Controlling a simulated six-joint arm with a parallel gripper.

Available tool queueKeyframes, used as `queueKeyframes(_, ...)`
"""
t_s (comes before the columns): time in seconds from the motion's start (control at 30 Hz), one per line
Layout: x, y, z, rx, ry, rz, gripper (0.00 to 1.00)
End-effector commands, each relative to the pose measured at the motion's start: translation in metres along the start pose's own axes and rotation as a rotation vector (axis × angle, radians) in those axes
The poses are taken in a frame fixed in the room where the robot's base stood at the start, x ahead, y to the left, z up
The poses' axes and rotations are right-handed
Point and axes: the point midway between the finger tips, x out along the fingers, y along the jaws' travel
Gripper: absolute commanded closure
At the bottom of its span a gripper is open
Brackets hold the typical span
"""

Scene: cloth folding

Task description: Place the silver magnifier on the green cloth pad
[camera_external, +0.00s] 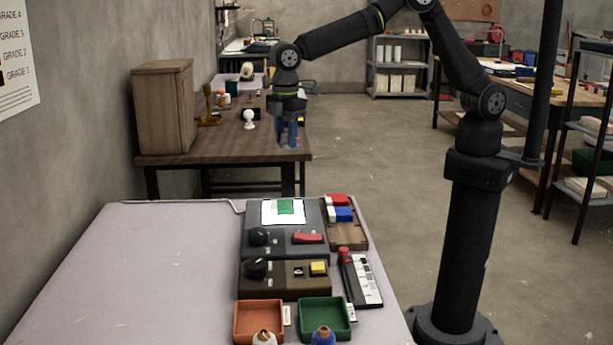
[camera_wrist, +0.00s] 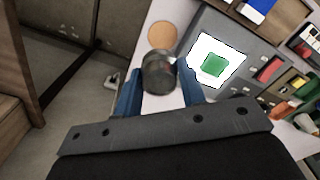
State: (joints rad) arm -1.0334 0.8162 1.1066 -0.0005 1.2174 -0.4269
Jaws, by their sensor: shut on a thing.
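My gripper (camera_external: 288,133) is over the far part of the scene, beyond the pale table's far edge. In the wrist view its blue fingers (camera_wrist: 159,92) are shut on a dark grey, shiny rounded thing, which I take as the silver magnifier (camera_wrist: 158,72). It is held in the air, apart from the pad. The magnifier cannot be made out in the external view. The green cloth pad (camera_external: 287,207) lies on a white sheet on a grey device. In the wrist view the pad (camera_wrist: 214,66) is right of the held magnifier.
The grey device (camera_external: 313,215) has a knob and red lever. A tray of red, white and blue blocks (camera_external: 341,210) stands right of it. A wooden cabinet (camera_external: 163,110) and white figure (camera_external: 249,119) stand on the brown bench. The pale table's left side (camera_external: 130,270) is clear.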

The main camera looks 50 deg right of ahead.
Motion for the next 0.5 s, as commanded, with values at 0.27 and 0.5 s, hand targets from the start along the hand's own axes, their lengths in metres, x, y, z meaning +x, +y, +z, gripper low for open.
queueKeyframes(0.27,0.006,-0.035,-0.034,-0.003,-0.002,-0.001,0.87)
queueKeyframes(0.5,0.039,-0.073,-0.073,-0.003,-0.002,0.0,0.87)
